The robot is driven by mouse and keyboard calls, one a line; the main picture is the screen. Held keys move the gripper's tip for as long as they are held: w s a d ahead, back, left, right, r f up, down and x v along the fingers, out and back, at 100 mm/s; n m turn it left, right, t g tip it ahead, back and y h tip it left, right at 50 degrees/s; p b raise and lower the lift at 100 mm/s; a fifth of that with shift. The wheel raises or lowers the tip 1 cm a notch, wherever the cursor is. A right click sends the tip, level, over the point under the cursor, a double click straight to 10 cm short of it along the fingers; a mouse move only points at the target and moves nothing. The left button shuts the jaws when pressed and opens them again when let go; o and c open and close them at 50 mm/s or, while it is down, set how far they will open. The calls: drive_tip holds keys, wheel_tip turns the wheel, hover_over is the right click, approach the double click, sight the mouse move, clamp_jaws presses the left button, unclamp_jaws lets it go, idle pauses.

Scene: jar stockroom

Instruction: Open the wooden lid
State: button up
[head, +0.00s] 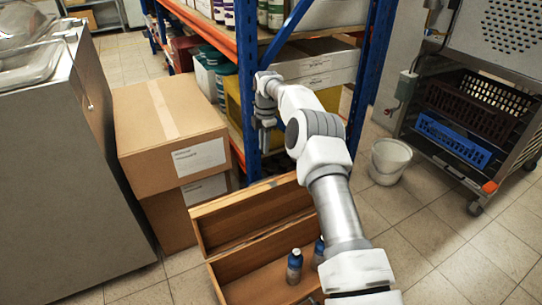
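A long wooden box (234,271) stands low at the bottom centre of the head view, partly behind my arm. Its wooden lid (244,217) appears swung back on the far side, with its hollow inside showing, so the box interior is exposed. Two bottles with dark blue caps stand in the box, one in plain view (294,266) and one (318,249) partly behind my arm. My gripper (267,138) is beyond and above the lid, in front of the shelf rack, and appears apart from the lid. Its fingers are too small and obscured to tell whether they are open.
A blue and orange shelf rack (368,75) with jars and boxes rises behind the box. Stacked cardboard boxes (170,125) and a grey cabinet (65,170) stand left. A white bucket (389,161) and a wheeled rack with crates (452,139) are right. Tiled floor is clear at lower right.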

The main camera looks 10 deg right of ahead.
drive_tip(key=s+f+g+y, duration=0.1)
drive_tip(key=s+f, duration=0.1)
drive_tip(key=s+f+m+g+y, duration=0.1)
drive_tip(key=s+f+y, duration=0.1)
drive_tip(key=s+f, duration=0.1)
drive_tip(key=s+f+m+g+y, duration=0.1)
drive_tip(key=s+f, duration=0.2)
drive_tip(key=shift+s+a+f, duration=0.1)
drive_tip(key=shift+a+f, duration=0.15)
clamp_jaws()
drive_tip(key=s+a+f+m+g+y, duration=0.1)
drive_tip(key=s+f+m+y, duration=0.1)
drive_tip(key=s+y, duration=0.2)
drive_tip(key=m+t+h+p, duration=0.3)
drive_tip(key=m+t, duration=1.9)
drive_tip(key=m, duration=1)
approach(283, 184)
drive_tip(key=b+x, duration=0.4)
drive_tip(key=x, duration=0.1)
drive_tip(key=shift+w, duration=0.3)
drive_tip(key=shift+w+a+r+b, duration=0.15)
drive_tip(key=shift+w+b, duration=0.2)
drive_tip(key=shift+w, duration=0.3)
